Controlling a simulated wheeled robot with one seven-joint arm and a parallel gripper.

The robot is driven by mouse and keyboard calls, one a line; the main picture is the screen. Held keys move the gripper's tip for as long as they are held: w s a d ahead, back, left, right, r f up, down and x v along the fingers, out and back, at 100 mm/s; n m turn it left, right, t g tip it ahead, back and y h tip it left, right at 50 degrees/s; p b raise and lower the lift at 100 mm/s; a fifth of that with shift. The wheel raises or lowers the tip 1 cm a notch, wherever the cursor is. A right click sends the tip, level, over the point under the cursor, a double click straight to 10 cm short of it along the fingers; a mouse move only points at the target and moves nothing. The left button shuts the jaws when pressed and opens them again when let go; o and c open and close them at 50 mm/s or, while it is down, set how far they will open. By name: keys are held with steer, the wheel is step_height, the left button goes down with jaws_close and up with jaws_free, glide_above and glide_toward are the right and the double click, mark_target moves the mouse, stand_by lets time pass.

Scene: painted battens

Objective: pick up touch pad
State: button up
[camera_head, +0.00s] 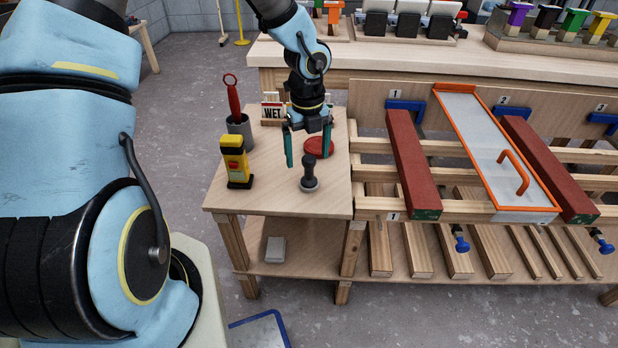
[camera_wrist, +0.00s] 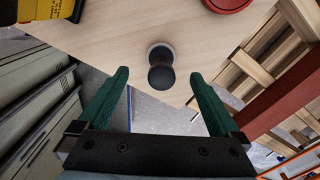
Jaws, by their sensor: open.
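The touch pad (camera_head: 309,172) looks to be the dark round-knobbed piece with a grey disc base, standing upright on the small wooden side table (camera_head: 275,199). In the wrist view the touch pad (camera_wrist: 161,77) shows its dark knob from above, between and just beyond the fingertips, with its pale base partly behind the knob. My gripper (camera_head: 308,160) points down over the table by the touch pad, its green fingers open and empty. It also shows in the wrist view (camera_wrist: 159,74). I see no contact with the knob.
A yellow-and-black device (camera_head: 235,160) and a grey cup (camera_head: 240,129) with a red-handled tool stand left. A red round lid (camera_head: 319,147) and a WET sign (camera_head: 272,111) sit behind. Red battens (camera_head: 413,165) lie on the rack at right. The table's front is clear.

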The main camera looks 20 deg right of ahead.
mark_target(309, 176)
step_height(309, 176, down, 8)
steer(key=shift+s+d+r+b, duration=0.1)
steer(key=shift+d+b, duration=0.05)
steer(key=shift+b, duration=0.25)
steer(key=c, duration=1.5)
